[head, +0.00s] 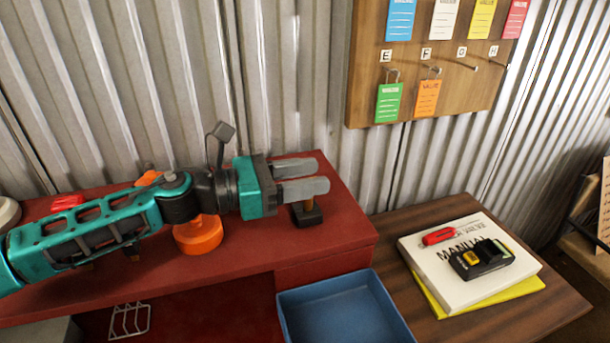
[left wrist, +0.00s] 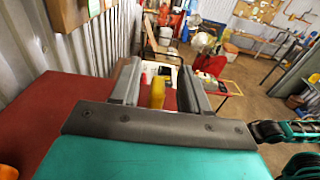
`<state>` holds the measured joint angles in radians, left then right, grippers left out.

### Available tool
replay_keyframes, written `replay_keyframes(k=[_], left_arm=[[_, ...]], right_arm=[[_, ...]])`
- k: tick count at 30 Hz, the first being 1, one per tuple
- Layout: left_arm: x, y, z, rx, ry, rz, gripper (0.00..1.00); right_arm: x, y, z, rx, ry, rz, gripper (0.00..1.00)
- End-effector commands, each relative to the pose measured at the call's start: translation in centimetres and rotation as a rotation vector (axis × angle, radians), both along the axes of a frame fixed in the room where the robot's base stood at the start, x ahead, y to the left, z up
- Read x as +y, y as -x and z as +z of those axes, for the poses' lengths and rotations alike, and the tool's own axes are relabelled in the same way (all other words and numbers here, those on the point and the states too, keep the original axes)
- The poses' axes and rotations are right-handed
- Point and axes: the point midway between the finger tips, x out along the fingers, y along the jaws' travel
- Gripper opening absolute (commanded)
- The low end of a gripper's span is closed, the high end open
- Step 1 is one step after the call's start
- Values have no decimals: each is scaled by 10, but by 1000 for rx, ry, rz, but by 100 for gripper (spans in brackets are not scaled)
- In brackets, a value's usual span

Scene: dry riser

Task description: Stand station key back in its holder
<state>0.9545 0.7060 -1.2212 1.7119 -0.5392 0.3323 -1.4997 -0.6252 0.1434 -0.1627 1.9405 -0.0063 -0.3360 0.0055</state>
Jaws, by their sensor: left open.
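My left gripper (head: 318,177) is open, its two fingers reaching right over the end of the red bench. Just beneath the near finger, a small dark block (head: 307,217) sits on the bench with a brownish upright piece (head: 299,204) rising from it. These look like the holder and the station key, but the finger hides the upper part. In the left wrist view, a yellow upright piece (left wrist: 157,92) shows between the open fingers (left wrist: 160,82), with visible room on both sides. I cannot tell how fully it is seated.
The red bench (head: 345,228) ends near a blue tray (head: 345,308). Right of it, a brown table (head: 440,322) holds a white manual (head: 425,262) with a red item (head: 438,236) and a black device (head: 482,258). A tag board (head: 360,95) hangs on the corrugated wall behind.

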Motion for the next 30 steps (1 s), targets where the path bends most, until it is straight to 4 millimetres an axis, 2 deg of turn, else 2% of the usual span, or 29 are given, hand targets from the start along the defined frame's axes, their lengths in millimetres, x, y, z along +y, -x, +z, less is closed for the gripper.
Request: replay_keyframes(k=[5, 9, 11, 21, 25, 30], left_arm=[[0, 0, 4, -1, 0, 0, 45], [0, 0, 18, -1, 0, 0, 45], [13, 3, 10, 1, -2, 5, 45], [85, 27, 11, 2, -3, 3, 45], [102, 33, 13, 1, -1, 3, 45], [113, 37, 15, 0, -1, 1, 45]], right_arm=[[0, 0, 3, 0, 0, 0, 0], [0, 0, 16, 1, 0, 0, 0], [0, -1, 10, -4, -1, 0, 0], [0, 0, -8, 1, 0, 0, 0], [0, 0, -12, 1, 0, 0, 0], [0, 0, -13, 2, 0, 0, 0]])
